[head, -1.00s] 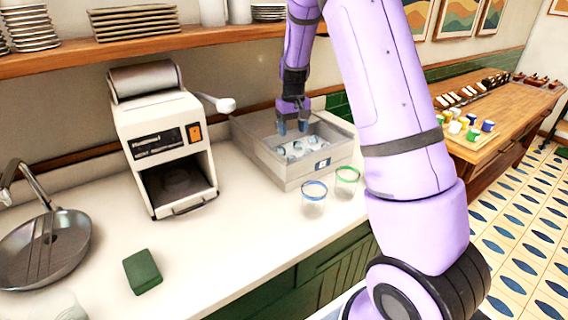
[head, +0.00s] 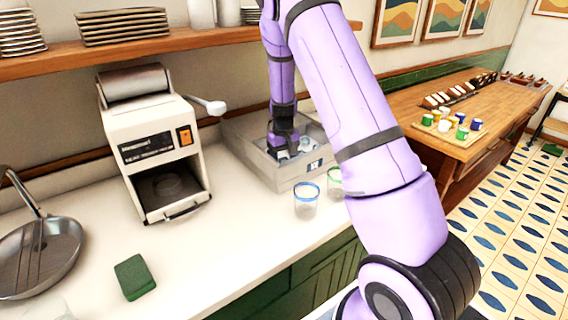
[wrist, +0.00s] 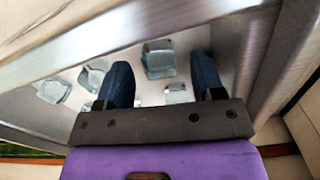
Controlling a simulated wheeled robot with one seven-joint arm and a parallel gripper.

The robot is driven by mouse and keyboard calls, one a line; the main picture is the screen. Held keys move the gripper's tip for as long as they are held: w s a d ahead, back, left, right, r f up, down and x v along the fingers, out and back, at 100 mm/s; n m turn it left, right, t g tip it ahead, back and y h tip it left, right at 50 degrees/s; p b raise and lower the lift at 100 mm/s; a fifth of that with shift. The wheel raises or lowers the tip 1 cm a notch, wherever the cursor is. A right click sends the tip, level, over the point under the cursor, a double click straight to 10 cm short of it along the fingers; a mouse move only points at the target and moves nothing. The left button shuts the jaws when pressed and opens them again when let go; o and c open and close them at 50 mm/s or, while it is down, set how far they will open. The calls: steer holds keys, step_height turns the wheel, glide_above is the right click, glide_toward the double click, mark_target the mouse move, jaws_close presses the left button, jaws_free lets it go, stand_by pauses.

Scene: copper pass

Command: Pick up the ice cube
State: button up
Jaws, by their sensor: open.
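Several clear ice cubes lie in a grey metal bin (head: 302,182) on the counter. In the wrist view one ice cube (wrist: 159,58) lies between and just beyond my finger tips, and another ice cube (wrist: 178,94) is nearer, between the fingers. More cubes (wrist: 53,90) lie to the left. My gripper (wrist: 165,80) is open, its two dark blue fingers apart and reaching down inside the bin. In the head view my gripper (head: 283,150) is low in the bin and hides part of the cubes. Whether a finger touches a cube I cannot tell.
The bin's walls (wrist: 130,30) rise close around my gripper. A blue-rimmed glass (head: 306,202) and a green-rimmed glass (head: 335,184) stand in front of the bin. A white machine (head: 155,150) stands left, with a scoop (head: 208,105) beside it. The front counter is mostly clear.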

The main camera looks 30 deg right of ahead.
steer(key=shift+f, duration=0.5)
steer(key=c, duration=1)
steer(key=shift+r, duration=0.15)
